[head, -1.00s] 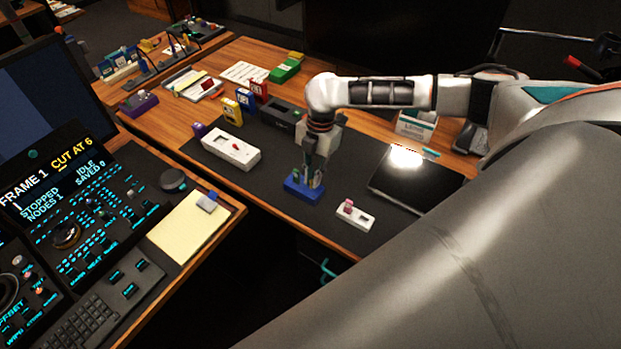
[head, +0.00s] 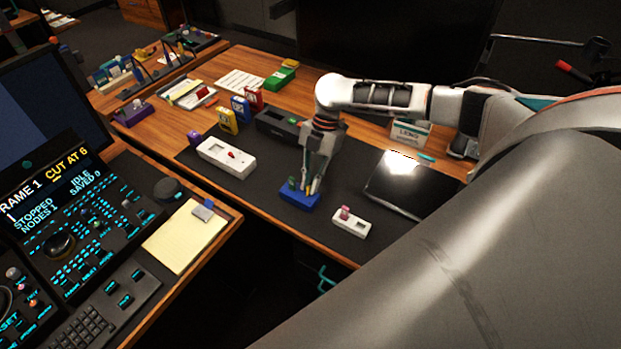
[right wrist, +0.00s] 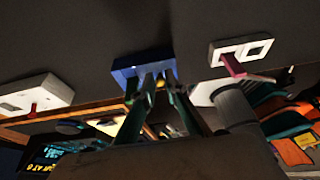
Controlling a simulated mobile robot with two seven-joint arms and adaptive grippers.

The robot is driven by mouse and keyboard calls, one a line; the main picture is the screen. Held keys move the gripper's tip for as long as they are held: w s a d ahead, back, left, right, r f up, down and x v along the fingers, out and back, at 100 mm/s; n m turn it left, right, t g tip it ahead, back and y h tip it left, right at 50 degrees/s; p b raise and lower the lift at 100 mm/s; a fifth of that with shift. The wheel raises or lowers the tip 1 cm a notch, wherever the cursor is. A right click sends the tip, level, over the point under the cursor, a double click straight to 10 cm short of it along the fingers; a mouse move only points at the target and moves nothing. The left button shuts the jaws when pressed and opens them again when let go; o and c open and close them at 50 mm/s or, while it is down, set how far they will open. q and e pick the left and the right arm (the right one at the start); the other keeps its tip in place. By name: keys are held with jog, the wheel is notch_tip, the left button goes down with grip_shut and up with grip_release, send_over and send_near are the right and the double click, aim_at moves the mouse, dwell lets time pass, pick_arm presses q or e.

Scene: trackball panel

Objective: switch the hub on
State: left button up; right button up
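A blue box (head: 300,195) sits on the dark mat with small upright parts on top, one of them yellow. My right gripper (head: 312,188) points down at its right part; its two fingers look apart. In the right wrist view the gripper (right wrist: 153,95) reaches towards the blue box (right wrist: 142,68), with a yellow part showing between the fingertips. I cannot tell whether they touch it. A white box with a red switch (head: 227,157) lies to the left, and a smaller white box with a pink lever (head: 351,221) to the right. No readable label shows which is the hub. My left gripper is not in view.
A dark flat panel with a bright reflection (head: 410,183) lies to the right. A black box (head: 276,127) and yellow and red blocks stand behind. A console with screens and a yellow notepad (head: 186,238) are on the nearer desk at left.

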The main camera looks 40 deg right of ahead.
jog(key=shift+o, duration=1)
jog(key=v, duration=1.2)
jog(key=shift+f, duration=0.15)
